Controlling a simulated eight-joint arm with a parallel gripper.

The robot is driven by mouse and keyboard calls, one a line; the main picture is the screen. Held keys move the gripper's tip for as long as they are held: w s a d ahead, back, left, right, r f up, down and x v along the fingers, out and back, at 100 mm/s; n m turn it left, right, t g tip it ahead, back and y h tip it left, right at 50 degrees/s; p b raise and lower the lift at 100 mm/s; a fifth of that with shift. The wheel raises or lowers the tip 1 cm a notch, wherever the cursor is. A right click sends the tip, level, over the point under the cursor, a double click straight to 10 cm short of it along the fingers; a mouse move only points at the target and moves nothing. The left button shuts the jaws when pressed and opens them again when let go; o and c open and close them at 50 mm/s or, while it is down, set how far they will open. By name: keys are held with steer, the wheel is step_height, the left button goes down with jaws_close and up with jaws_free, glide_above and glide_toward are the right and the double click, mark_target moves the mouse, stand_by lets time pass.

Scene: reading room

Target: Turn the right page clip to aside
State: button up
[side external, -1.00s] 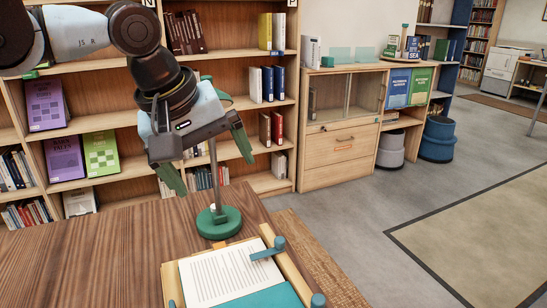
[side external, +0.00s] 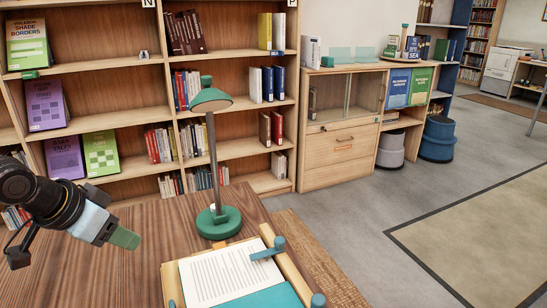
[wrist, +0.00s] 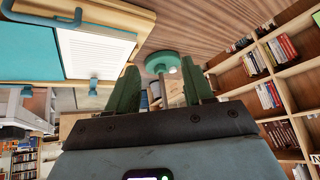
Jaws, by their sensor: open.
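The book stand (side external: 290,265) lies on the wooden table with an open white page (side external: 222,275) and a teal sheet (side external: 262,298). The right page clip (side external: 268,252) is teal, with a round knob at the right edge, and its arm reaches left over the page. In the wrist view a teal clip, apparently this one, is at the stand's lower edge (wrist: 93,84); another clip (wrist: 75,14) is at the upper edge. My gripper (side external: 125,238) is over the table's left part, well left of the stand. In the wrist view its green fingers (wrist: 160,88) are apart and empty.
A green desk lamp (side external: 217,218) stands just behind the stand. Bookshelves (side external: 140,70) and a wooden cabinet (side external: 340,130) stand behind the table. The table top (side external: 110,285) between my gripper and the stand is clear.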

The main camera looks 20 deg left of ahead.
steer(key=w+d+m, duration=0.1)
steer(key=d, duration=0.3)
steer(key=w+d+m, duration=0.1)
steer(key=w+d, duration=0.1)
steer(key=d, duration=0.2)
steer(key=w+d+m, duration=0.1)
steer(key=d, duration=0.2)
steer(key=shift+w+d+r+m, duration=0.4)
jaws_close()
steer(key=d+f+m, duration=0.2)
steer(key=d+m, duration=0.1)
steer(key=d, duration=0.8)
steer(key=shift+t+y, duration=0.4)
steer(key=x, duration=0.9)
steer(key=shift+w, duration=0.55)
